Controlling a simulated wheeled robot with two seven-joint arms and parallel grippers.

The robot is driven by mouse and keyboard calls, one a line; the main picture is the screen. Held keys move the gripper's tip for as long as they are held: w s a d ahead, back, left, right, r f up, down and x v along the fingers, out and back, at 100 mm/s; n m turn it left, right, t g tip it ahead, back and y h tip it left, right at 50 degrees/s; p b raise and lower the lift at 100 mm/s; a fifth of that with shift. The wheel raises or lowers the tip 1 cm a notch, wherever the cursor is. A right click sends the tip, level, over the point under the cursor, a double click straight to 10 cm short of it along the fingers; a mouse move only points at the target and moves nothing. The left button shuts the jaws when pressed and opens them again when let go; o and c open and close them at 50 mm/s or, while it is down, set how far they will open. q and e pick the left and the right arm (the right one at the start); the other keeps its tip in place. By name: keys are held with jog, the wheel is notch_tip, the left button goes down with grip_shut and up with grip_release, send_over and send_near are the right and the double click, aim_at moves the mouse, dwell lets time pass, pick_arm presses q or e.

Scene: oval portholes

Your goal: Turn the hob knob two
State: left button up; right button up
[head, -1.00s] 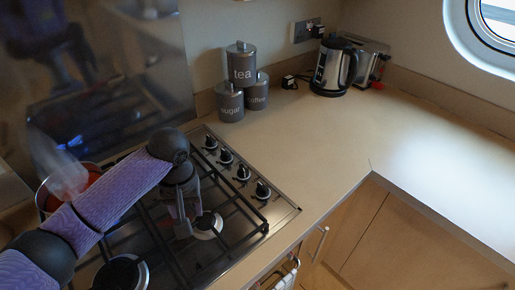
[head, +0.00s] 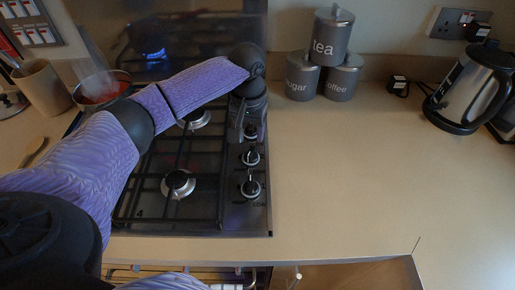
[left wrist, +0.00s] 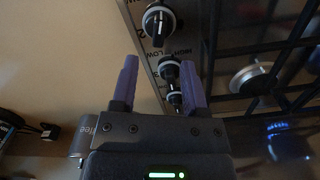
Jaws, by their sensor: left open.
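The black hob knobs stand in a row along the right edge of the hob (head: 215,220). In the head view I see a near knob (head: 250,188), a middle knob (head: 250,157) and a far knob (head: 250,131); I cannot tell which is two. My left gripper (head: 247,130) points down over the far end of the row and hides part of it. In the left wrist view the left gripper (left wrist: 160,62) is open and empty, with a knob (left wrist: 169,70) showing between its fingers. Another knob (left wrist: 158,22) lies beyond the fingertips. I cannot tell any contact.
Tea (head: 333,36), sugar (head: 302,76) and coffee (head: 343,78) canisters stand behind the knobs to the right. A kettle (head: 472,88) is at far right. A pot (head: 103,88) with red contents sits at the hob's back left. The counter (head: 350,180) right of the hob is clear.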

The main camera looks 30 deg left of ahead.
aim_at(251, 150)
pick_arm(q)
notch_tip(251, 150, down, 6)
jog(key=shift+r+b, duration=0.2)
jog(key=shift+b, duration=0.5)
jog(key=shift+f, duration=0.3)
